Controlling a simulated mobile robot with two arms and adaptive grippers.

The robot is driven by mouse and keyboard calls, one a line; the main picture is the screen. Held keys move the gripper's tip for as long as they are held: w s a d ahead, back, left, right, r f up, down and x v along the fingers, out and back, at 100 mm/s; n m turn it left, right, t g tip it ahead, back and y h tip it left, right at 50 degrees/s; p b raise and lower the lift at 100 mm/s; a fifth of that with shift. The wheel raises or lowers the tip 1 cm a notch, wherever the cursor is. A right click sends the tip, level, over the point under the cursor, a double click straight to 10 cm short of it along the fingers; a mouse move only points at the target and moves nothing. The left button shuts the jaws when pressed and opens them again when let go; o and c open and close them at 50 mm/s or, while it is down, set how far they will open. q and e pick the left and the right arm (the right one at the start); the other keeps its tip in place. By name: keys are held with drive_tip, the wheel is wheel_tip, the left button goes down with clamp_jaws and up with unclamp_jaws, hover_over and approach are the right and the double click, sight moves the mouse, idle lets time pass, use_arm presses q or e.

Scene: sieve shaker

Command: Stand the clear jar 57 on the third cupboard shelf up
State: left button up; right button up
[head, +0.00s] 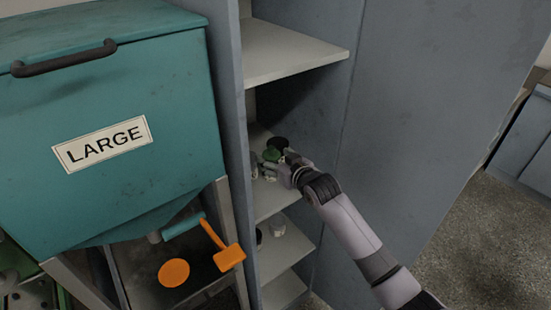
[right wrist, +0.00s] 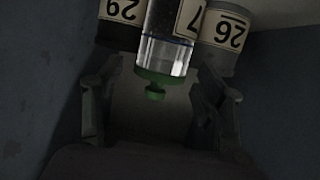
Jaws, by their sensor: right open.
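The clear jar (right wrist: 165,50) with a green lid is between the open fingers of my right gripper (right wrist: 160,115) in the right wrist view, its lid nearest the palm. Only a "7" shows on its label; the rest of the number is turned out of sight. In the head view the jar's green lid (head: 271,155) shows on a middle shelf (head: 272,203) of the cupboard, with my right gripper (head: 281,167) close around it. I cannot tell whether the fingers touch the jar. My left gripper is out of view.
Jars labelled 29 (right wrist: 120,10) and 26 (right wrist: 228,32) stand close behind the clear jar. A black-lidded jar (head: 278,142) shows behind the green lid. A shelf (head: 290,52) overhangs above, and the cupboard's side walls flank the space. A teal LARGE bin (head: 100,110) stands left.

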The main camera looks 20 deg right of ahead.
drive_tip(key=shift+r, duration=0.2)
drive_tip(key=shift+s, duration=0.2)
drive_tip(key=b+v, duration=0.1)
drive_tip(key=v, duration=1.1)
drive_tip(key=s+f+g+h, duration=0.15)
drive_tip(key=s+f, duration=0.35)
drive_tip(key=f, duration=1.3)
drive_tip(key=s+f+g, duration=0.3)
drive_tip(key=s+f, duration=0.2)
drive_tip(key=f, duration=1.3)
drive_tip(key=s+d+f+g+h, duration=0.1)
drive_tip(key=s+f+g, duration=0.4)
drive_tip(key=s+f, duration=1.35)
drive_tip(key=s+f+g, duration=0.2)
drive_tip(key=s+f, duration=0.1)
drive_tip(key=s, duration=0.7)
drive_tip(key=s+f+g, duration=0.1)
drive_tip(key=s+f, duration=0.2)
drive_tip(key=s, duration=0.8)
drive_tip(key=shift+d+f+g, duration=0.3)
drive_tip(key=shift+f+g, duration=0.05)
drive_tip(key=shift+h, duration=0.25)
drive_tip(key=shift+c, duration=0.4)
